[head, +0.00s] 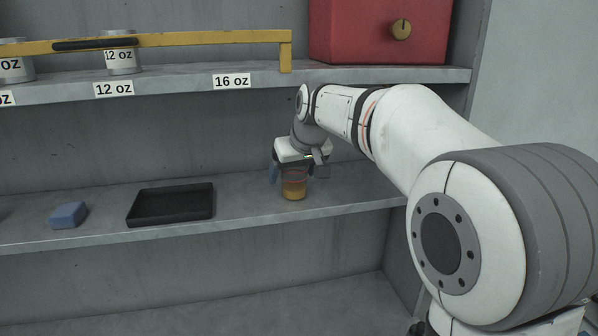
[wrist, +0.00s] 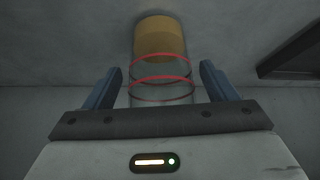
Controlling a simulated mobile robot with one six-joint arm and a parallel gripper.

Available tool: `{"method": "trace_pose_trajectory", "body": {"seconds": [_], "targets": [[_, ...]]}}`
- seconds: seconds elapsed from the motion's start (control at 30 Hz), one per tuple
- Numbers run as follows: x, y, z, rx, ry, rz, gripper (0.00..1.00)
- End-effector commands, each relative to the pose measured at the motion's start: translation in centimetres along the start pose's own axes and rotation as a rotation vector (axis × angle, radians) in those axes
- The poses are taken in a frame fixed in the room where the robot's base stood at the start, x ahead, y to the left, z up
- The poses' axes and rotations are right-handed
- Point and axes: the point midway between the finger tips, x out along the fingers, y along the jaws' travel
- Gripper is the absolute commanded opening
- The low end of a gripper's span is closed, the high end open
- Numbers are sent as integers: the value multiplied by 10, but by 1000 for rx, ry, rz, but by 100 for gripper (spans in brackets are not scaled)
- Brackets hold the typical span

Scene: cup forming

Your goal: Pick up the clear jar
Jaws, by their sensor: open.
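The clear jar (head: 294,187) stands upright on the lower shelf, with an amber content in its lower part and red rings around its upper part. It also shows in the wrist view (wrist: 161,70), between the two blue fingers. My gripper (head: 288,176) is above and around the jar's upper part. In the wrist view my gripper (wrist: 158,82) is open, with a gap visible between each finger and the jar. The jar's near end is hidden behind the gripper body in the wrist view.
A black tray (head: 171,204) and a blue block (head: 68,215) lie on the lower shelf (head: 250,212) to the left. The upper shelf holds metal cups (head: 122,60), a yellow bar (head: 200,39) and a red box (head: 370,30). Bare shelf lies between jar and tray.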

Motion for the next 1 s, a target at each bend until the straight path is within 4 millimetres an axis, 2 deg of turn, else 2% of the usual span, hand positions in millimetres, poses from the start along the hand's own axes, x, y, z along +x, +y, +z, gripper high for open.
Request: {"method": "trace_pose_trajectory", "body": {"seconds": [0.23,0.87,1.0], "targets": [[2,0,0,-1,2,0,79],[2,-1,0,-2,2,0,27],[1,-1,-1,-2,3,0,27]]}}
